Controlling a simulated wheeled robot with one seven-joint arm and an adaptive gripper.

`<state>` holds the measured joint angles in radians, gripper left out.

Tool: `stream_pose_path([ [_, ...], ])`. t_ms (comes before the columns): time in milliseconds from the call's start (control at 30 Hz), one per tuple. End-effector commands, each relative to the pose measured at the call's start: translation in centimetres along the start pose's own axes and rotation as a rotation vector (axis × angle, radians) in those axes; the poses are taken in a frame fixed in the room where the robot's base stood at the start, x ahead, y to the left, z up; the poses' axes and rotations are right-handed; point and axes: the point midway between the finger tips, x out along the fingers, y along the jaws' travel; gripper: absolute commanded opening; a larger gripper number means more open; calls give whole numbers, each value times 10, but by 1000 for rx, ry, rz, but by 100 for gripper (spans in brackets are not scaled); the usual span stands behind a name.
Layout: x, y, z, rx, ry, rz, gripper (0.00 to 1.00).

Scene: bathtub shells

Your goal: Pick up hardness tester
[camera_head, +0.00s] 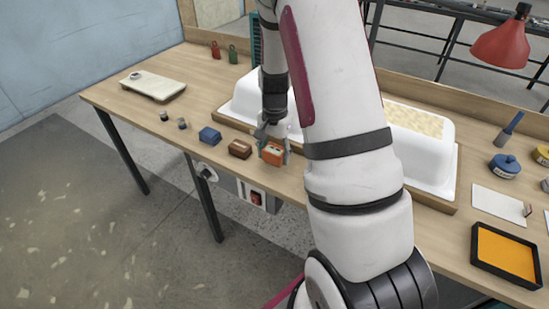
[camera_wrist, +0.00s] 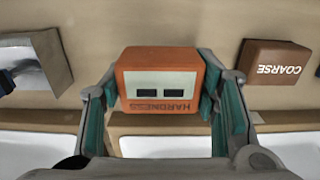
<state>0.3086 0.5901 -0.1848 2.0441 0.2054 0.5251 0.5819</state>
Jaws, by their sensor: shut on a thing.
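The hardness tester is an orange box (camera_head: 272,155) near the front edge of the workbench. In the wrist view the hardness tester (camera_wrist: 160,80) shows a pale face with two dark windows and the word HARDNESS, upside down. My gripper (camera_head: 274,146) comes down over it from above. In the wrist view my gripper's teal-padded fingers (camera_wrist: 160,105) stand on either side of the tester, shut on it. I cannot tell whether the tester touches the bench or is slightly raised.
A brown block (camera_head: 240,149), marked COARSE in the wrist view (camera_wrist: 279,68), lies beside the tester. A blue block (camera_head: 210,136) is further left. White tub shells (camera_head: 243,104) stand behind in a wooden tray. My arm hides the bench's middle.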

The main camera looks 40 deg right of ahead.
Motion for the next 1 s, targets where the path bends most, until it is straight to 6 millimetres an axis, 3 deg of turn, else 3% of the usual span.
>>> stream_pose_path([
  [33,-10,-2,0,-2,4,-5,20],
  [600,-20,115,67,2,1,-1,20],
  [800,-21,134,78,0,1,-1,20],
  [1000,-22,138,81,-1,1,-1,20],
])
